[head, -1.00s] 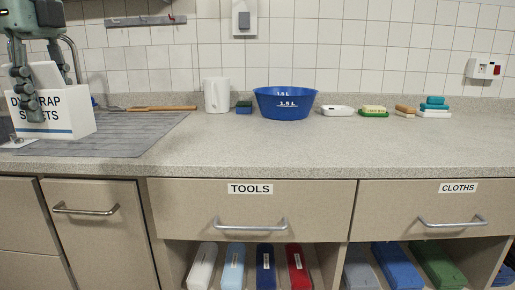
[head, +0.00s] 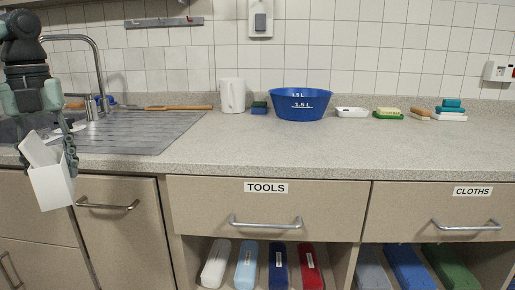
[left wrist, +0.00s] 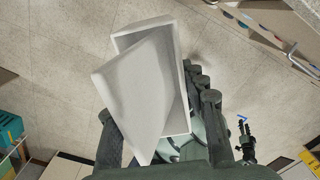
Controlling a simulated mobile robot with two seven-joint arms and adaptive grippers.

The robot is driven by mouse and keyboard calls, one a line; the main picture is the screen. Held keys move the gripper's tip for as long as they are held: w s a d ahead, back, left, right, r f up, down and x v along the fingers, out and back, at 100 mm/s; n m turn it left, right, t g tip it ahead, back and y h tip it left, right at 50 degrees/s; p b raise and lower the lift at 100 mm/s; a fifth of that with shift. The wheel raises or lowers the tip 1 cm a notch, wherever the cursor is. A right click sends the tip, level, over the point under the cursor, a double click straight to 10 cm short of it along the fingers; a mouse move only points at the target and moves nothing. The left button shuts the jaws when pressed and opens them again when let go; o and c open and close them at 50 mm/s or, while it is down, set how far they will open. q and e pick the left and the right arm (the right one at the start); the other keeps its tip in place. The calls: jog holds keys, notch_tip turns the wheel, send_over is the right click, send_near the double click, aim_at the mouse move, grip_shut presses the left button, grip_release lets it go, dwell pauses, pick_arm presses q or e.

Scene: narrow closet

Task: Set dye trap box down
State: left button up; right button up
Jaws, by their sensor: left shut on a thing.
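The dye trap box is a white open-topped box (head: 53,188) at the left of the head view, tilted, with a white sheet (head: 38,150) sticking up out of it. My left gripper (head: 47,153) is shut on it and holds it in the air in front of the counter edge. No lettering shows on the side facing the head camera. In the left wrist view the box (left wrist: 178,105) and a slanted white sheet (left wrist: 135,92) fill the middle, with speckled floor behind. The gripper's fingers are partly hidden by the box.
The grey counter (head: 300,150) has a wide clear front strip. A ribbed drainboard (head: 140,135) and tap (head: 98,70) are at the left. A white jug (head: 232,95), blue bowl (head: 300,104) and soap dishes (head: 388,114) stand along the back. Drawers and an open shelf are below.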

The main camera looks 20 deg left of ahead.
aim_at(68, 199)
pick_arm(q)
jog(key=w+d+f+m+p, duration=0.1)
jog(key=w+d+f+m, duration=0.2)
jog(key=d+f+m, duration=0.5)
jog(key=w+d+f+m, duration=0.35)
jog(key=f+m, duration=0.75)
jog(key=m, duration=0.4)
pick_arm(e)
jog(key=x, duration=0.2)
jog(key=a+p+x, duration=0.1)
jog(key=x, duration=0.1)
jog(key=shift+f, duration=0.45)
pick_arm(q)
jog(key=w+d+f+m, duration=0.1)
jog(key=w+d+m, duration=0.1)
jog(key=d+m, duration=0.9)
jog(key=w+d+f+m, duration=0.1)
jog(key=w+d+m, duration=0.2)
jog(key=d+m, duration=0.8)
jog(key=shift+w+d+m, duration=0.25)
jog(key=shift+d+m, duration=0.1)
jog(key=shift+m, duration=0.65)
pick_arm(e)
jog(key=shift+s+f, duration=0.1)
jog(key=shift+c, duration=0.7)
